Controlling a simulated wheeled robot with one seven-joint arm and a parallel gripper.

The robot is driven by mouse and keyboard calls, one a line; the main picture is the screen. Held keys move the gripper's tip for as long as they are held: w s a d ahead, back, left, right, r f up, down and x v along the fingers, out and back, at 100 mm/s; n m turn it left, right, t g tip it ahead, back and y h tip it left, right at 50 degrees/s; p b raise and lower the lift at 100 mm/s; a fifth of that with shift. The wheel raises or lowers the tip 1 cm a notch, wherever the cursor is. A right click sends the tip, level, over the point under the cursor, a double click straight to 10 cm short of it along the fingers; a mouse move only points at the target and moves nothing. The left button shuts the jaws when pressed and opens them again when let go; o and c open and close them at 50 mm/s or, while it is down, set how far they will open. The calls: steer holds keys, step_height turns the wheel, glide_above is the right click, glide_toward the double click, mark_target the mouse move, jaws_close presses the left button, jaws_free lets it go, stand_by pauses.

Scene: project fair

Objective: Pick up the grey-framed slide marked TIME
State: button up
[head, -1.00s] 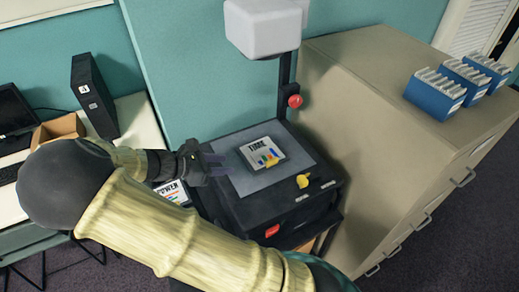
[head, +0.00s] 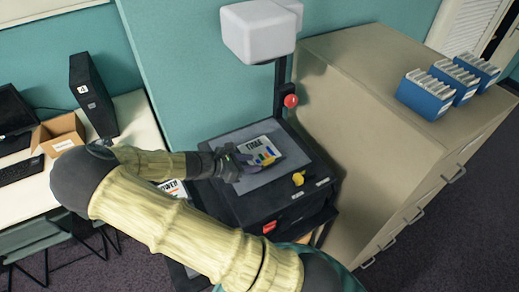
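The slide marked TIME (head: 264,147) lies on the glass stage of a black overhead projector (head: 268,176). It is a pale card with dark lettering and coloured bars. My gripper (head: 240,158) reaches in from the left, with its purple-tipped fingers at the slide's left edge and overlapping it in the view. Whether the fingers are closed on the edge or still apart is too small to tell. The slide's lower left part is hidden by the fingers. Another slide marked POWER (head: 174,187) lies to the left, mostly hidden behind my arm.
The projector's white head (head: 260,32) hangs above the stage on a post with a red knob (head: 291,101). A yellow knob (head: 298,179) sits right of the slide. A beige cabinet (head: 375,110) with blue slide boxes (head: 426,95) stands right. A desk with an open carton (head: 58,133) is left.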

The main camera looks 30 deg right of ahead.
mark_target(265, 160)
steer(key=shift+x, duration=0.75)
steer(key=shift+w+d+p, duration=0.1)
steer(key=shift+d+p, duration=0.4)
steer(key=shift+p, duration=0.1)
steer(key=p+x, duration=0.2)
steer(key=x, duration=0.1)
steer(key=shift+w+d+f, duration=0.15)
steer(key=shift+w+d, duration=0.05)
steer(key=shift+d, duration=0.15)
steer(key=shift+d+f, duration=0.25)
steer(key=shift+c, duration=0.4)
jaws_close()
